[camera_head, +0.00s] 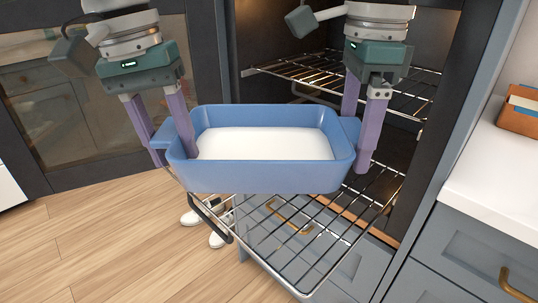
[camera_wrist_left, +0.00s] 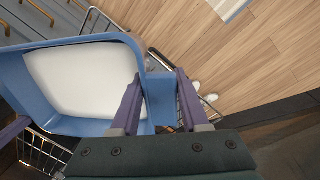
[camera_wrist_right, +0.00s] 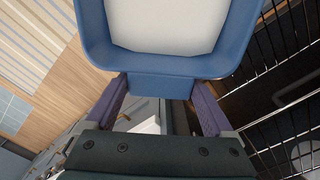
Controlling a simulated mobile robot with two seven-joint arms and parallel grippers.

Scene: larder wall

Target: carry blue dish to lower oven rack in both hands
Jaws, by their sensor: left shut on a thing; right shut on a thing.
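The blue dish (camera_head: 262,178) is a rectangular dish with a white inside and a handle at each end. My left gripper (camera_head: 176,160) is shut on its left handle, which also shows in the left wrist view (camera_wrist_left: 160,98). My right gripper (camera_head: 358,165) is shut on its right handle, seen in the right wrist view (camera_wrist_right: 155,85). The dish looks level. The lower oven rack (camera_head: 300,245) is a pulled-out wire rack beneath and in front of the dish. I cannot tell whether the dish touches it.
The upper oven rack (camera_head: 300,68) sits inside the dark oven behind the dish. A white counter (camera_head: 490,170) with an orange box (camera_head: 520,115) stands at the right. Grey drawers (camera_head: 465,255) are below it. Wooden floor (camera_head: 90,250) is open at the left.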

